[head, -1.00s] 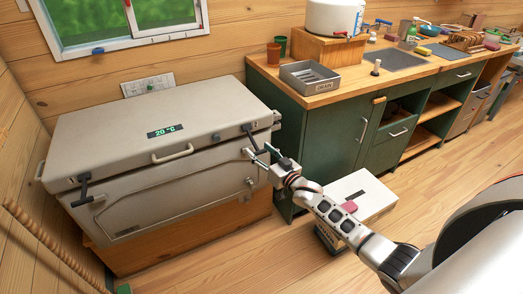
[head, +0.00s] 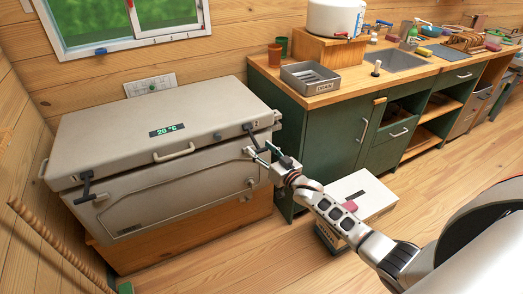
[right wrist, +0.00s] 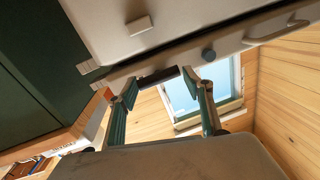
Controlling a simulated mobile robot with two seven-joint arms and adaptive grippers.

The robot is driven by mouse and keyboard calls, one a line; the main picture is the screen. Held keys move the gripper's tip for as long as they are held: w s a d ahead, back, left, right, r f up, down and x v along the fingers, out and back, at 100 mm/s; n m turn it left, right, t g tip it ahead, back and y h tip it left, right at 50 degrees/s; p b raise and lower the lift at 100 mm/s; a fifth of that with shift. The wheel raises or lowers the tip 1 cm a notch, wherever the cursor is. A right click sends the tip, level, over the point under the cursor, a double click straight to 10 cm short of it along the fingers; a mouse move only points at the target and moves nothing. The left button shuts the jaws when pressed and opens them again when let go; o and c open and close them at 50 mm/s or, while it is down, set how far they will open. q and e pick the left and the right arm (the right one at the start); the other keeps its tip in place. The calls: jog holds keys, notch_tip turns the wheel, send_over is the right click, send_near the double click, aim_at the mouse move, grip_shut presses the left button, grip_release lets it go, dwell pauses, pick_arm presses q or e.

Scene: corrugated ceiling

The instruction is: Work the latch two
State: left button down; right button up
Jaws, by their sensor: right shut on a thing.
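A grey chest cooler (head: 165,110) has a closed lid with a green "20 °C" display. Its left latch (head: 86,188) is a dark lever on the front. The right latch (head: 249,131) is a dark bar near the front right corner, partly covered by my gripper. My right gripper (head: 259,154) is at that latch and shut on it. In the right wrist view the latch's dark bar (right wrist: 158,77) lies between the fingertips of my right gripper (right wrist: 157,88). My left gripper is not in view.
A green cabinet (head: 318,150) with a wooden counter stands right of the chest. A white box (head: 362,195) is on the floor below my right arm. The chest's lid handle (head: 174,153) sticks out in front. The wooden floor in front is mostly clear.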

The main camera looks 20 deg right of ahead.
jog(key=shift+w+a+r, duration=0.1)
jog(key=shift+w+r, duration=0.05)
jog(key=shift+r, duration=0.05)
jog(key=o, duration=1.6)
jog(key=shift+f, duration=0.1)
jog(key=shift+s+f, duration=0.15)
jog(key=shift+s, duration=0.4)
jog(key=s, duration=0.3)
jog(key=s+d, duration=0.1)
jog(key=s, duration=0.3)
jog(key=s+d, duration=0.1)
jog(key=s, duration=0.2)
jog(key=shift+s, duration=0.4)
